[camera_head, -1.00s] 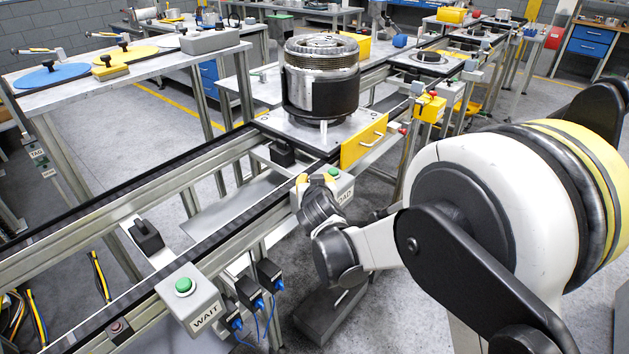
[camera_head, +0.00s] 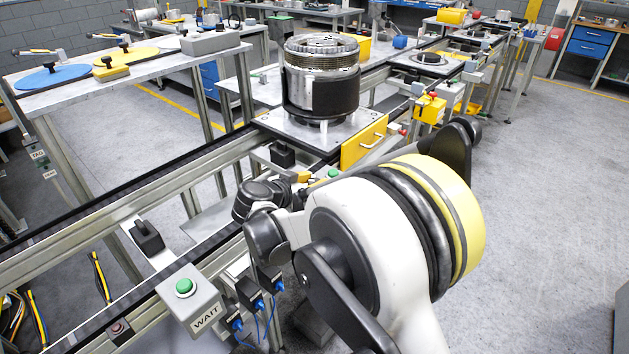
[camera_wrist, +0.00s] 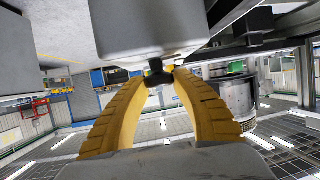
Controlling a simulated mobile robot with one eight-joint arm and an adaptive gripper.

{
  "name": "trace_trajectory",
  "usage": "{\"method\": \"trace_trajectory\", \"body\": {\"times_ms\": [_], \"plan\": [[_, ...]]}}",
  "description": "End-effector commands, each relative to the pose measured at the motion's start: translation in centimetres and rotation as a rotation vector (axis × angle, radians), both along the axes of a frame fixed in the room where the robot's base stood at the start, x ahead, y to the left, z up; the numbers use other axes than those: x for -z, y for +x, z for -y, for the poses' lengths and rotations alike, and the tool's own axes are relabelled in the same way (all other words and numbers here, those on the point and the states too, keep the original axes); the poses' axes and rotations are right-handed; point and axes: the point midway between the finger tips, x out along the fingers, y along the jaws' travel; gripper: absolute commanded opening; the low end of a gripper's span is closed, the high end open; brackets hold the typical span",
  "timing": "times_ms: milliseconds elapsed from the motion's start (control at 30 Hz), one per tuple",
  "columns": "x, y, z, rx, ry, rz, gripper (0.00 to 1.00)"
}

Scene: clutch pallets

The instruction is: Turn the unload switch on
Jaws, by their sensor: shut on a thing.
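The unload switch box (camera_head: 333,174) has a green button on top in the head view. It sits on the conveyor's front side, below the pallet, and my arm hides most of it. In the wrist view a black knob (camera_wrist: 158,74) sticks out of a grey box (camera_wrist: 150,28). My gripper (camera_wrist: 166,72) has its two curved yellow fingers closed around this knob, with the tips touching it. In the head view only a small yellow part of my gripper (camera_head: 303,177) shows beside the box. The knob's on or off marking is not readable.
A pallet (camera_head: 290,128) with a yellow handled front carries a metal clutch drum (camera_head: 321,78) just behind the box. A WAIT box (camera_head: 190,300) with a green button stands at the front left. The conveyor rail (camera_head: 200,255) runs close by. Open floor lies right.

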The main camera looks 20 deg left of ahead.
Motion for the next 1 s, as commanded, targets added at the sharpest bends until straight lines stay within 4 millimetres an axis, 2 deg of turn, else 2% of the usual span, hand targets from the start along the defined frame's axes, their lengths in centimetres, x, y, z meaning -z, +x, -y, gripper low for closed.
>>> {"method": "trace_trajectory", "body": {"times_ms": [467,500,567,867,1000], "plan": [[0.3,-0.1,0.1,0.017,0.002,-0.006,0.01],[0.3,-0.1,0.1,0.017,0.002,-0.006,0.37],[0.3,-0.1,0.1,0.017,0.002,-0.005,0.53],[0.1,-0.1,0.0,0.015,0.001,-0.003,0.53],[-0.4,-1.2,-0.4,0.013,0.0,-0.003,0.53]]}}
